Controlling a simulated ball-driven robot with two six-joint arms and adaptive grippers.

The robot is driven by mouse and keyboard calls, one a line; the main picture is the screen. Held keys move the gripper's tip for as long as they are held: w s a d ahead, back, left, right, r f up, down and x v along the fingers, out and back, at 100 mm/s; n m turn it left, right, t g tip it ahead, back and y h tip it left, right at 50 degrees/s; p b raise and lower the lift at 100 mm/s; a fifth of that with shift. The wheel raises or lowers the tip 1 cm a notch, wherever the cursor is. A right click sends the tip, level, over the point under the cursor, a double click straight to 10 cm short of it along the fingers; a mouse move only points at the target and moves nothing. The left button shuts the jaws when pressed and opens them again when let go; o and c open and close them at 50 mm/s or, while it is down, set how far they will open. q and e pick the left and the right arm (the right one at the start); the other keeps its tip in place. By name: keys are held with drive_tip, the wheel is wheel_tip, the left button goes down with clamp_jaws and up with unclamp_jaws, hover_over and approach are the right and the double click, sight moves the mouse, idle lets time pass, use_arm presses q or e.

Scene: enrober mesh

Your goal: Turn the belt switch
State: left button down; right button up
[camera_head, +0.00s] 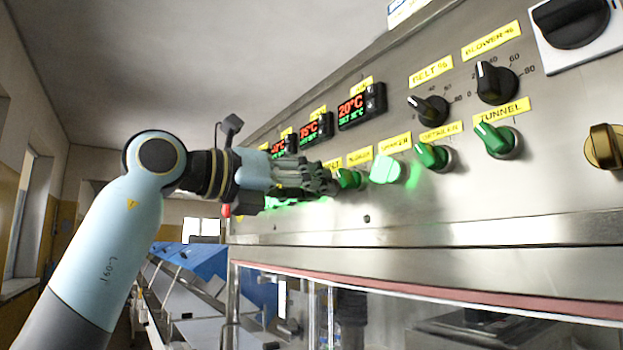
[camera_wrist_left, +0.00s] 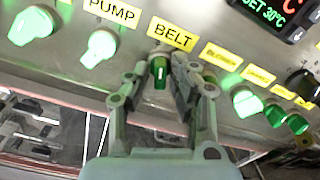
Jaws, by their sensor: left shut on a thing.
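The belt switch (camera_wrist_left: 160,72) is a small dark green rotary knob under the yellow BELT label (camera_wrist_left: 172,37) in the left wrist view. Its pale pointer line stands about upright, and it looks unlit. My left gripper (camera_wrist_left: 161,80) has a fingertip on each side of the knob and is shut on it. In the head view my left gripper (camera_head: 326,183) reaches the panel below the BELT label (camera_head: 333,163), and its fingers hide the belt switch there. My right gripper is in neither view.
A lit pump switch (camera_wrist_left: 99,47) sits left of the belt switch. Right of it are the dark blower switch (camera_head: 348,179), lit shaker switch (camera_head: 387,169), detailer switch (camera_head: 431,155) and tunnel switch (camera_head: 496,138). Black dials (camera_head: 429,109) and temperature displays (camera_head: 354,110) are above; a glazed enclosure (camera_head: 400,320) is below.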

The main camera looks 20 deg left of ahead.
use_arm(q)
drive_tip(key=shift+r+n+p, duration=0.1)
drive_tip(key=shift+n+p, duration=0.25)
drive_tip(key=shift+n, duration=0.45)
drive_tip(key=c, duration=1.4)
unclamp_jaws()
drive_tip(key=shift+o, duration=0.2)
drive_tip(key=v, duration=1.2)
